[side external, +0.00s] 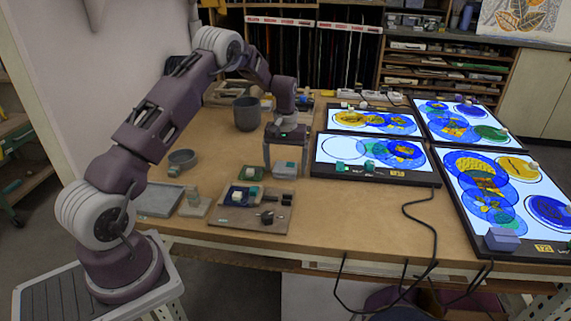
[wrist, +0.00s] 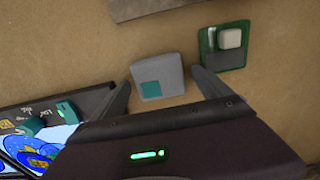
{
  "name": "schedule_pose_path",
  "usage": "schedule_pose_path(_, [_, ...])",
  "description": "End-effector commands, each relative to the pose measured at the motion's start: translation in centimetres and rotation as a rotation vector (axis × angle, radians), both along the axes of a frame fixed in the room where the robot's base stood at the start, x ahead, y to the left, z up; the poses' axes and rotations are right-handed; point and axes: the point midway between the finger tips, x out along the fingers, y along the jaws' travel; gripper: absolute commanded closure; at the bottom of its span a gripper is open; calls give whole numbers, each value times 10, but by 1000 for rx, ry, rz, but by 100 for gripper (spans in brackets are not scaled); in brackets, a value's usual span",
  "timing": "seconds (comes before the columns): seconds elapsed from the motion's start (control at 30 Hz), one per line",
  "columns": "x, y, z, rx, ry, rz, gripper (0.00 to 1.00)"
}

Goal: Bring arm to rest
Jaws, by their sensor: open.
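My gripper (side external: 285,168) hangs over the table, its two fingers pointing down and spread apart. In the wrist view my gripper (wrist: 161,78) is open, with no object clasped between its fingers. A small grey box with a teal square (wrist: 158,76) lies on the table below, seen between the fingertips; it also shows in the side view (side external: 285,171). The gap between the fingers and this box is hard to judge. My arm is stretched out from its base at the left to above the middle of the table.
A green tray with a pale block (wrist: 210,59) lies close by. Lit glass panels (side external: 333,167) with painted circles fill the table's right side. A wooden board (side external: 228,216) lies near the front edge. Black cables hang at the front.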

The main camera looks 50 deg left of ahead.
Motion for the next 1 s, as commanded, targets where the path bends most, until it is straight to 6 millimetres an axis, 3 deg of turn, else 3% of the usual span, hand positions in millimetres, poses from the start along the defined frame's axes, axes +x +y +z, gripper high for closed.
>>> schedule_pose_path(0.43, [-1, -7, 80, 3, -13, -11, 12])
schedule_pose_path(0.47, [-3, -13, 92, 4, -23, -24, 12])
schedule_pose_path(0.57, [-21, -50, 153, 13, -85, -105, 12])
schedule_pose_path(0.6, [-36, -72, 180, 19, -115, -154, 12])
schedule_pose_path(0.7, [-86, -124, 238, 35, -193, -283, 12])
schedule_pose_path(0.8, [-150, -169, 272, 61, -267, -418, 12])
schedule_pose_path(0.9, [-217, -203, 283, 97, -339, -551, 12])
schedule_pose_path(1.0, [-273, -223, 276, 134, -393, -661, 12])
